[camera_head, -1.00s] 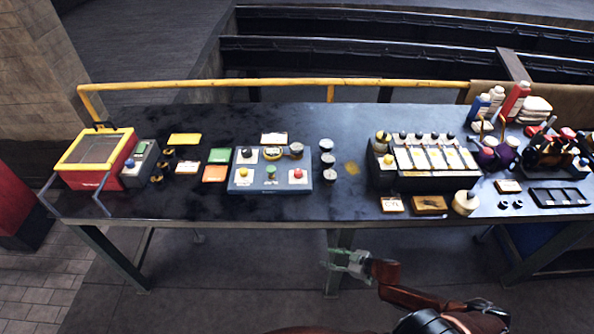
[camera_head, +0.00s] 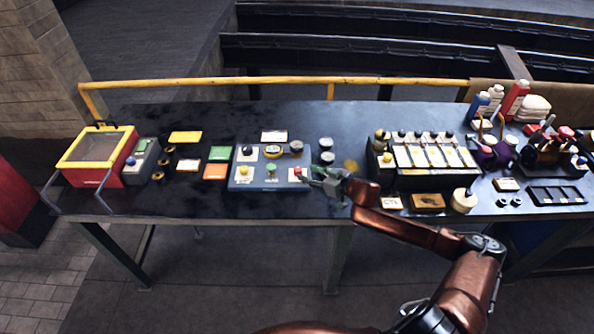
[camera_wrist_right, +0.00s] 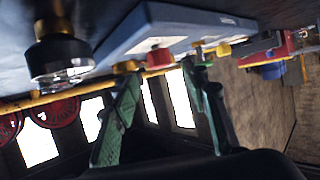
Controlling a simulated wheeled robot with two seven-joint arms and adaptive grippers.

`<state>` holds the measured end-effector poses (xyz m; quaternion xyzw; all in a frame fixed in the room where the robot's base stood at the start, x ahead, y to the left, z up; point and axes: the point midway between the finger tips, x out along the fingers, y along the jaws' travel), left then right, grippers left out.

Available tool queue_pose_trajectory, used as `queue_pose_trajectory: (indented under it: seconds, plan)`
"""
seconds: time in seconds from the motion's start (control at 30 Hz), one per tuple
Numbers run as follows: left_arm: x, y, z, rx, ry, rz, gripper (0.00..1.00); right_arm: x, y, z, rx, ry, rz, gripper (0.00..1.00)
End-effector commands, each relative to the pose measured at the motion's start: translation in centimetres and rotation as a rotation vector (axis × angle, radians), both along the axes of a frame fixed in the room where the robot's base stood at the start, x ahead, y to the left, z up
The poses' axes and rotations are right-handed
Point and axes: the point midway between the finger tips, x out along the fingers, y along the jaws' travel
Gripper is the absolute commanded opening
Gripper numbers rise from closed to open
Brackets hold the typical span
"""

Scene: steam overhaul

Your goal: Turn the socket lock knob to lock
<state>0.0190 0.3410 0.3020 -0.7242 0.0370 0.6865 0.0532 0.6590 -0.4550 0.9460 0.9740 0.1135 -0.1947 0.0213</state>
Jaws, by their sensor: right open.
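The blue-grey control panel (camera_head: 258,184) sits mid-table, with a black knob (camera_head: 247,151), a yellow knob (camera_head: 243,170), a green knob (camera_head: 271,168), a red knob (camera_head: 297,172) and a round yellow-rimmed dial. I cannot tell by label which is the socket lock knob. My right gripper (camera_head: 312,178) is open and empty at the panel's right edge, close to the red knob; contact cannot be told. In the right wrist view the panel (camera_wrist_right: 180,27) shows tilted beyond the spread green fingers (camera_wrist_right: 160,100), with several knobs along it. My left gripper is not in view.
Dark round parts (camera_head: 326,143) stand right of the panel, near my right gripper. A black rack with white slots (camera_head: 395,178) stands further right. A red box with a yellow frame (camera_head: 118,172) is at the left end. A yellow rail (camera_head: 220,82) runs behind the table.

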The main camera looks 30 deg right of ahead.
Motion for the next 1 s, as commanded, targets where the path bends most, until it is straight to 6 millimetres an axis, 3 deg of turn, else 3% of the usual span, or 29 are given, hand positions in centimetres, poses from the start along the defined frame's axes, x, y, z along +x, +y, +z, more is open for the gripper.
queue_pose_trajectory:
  seconds: [0.43, 0.83, 1.0]
  plan:
    - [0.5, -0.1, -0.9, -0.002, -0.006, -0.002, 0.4, 5.4, 1.4, -2.3, -0.002, -0.004, 0.003, 0.41]
    - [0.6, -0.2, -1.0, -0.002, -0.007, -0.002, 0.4, 6.0, 1.5, -2.5, -0.002, -0.003, 0.004, 0.41]
    - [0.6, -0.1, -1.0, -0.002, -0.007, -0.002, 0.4, 6.0, 1.5, -2.5, -0.002, -0.003, 0.004, 0.29]
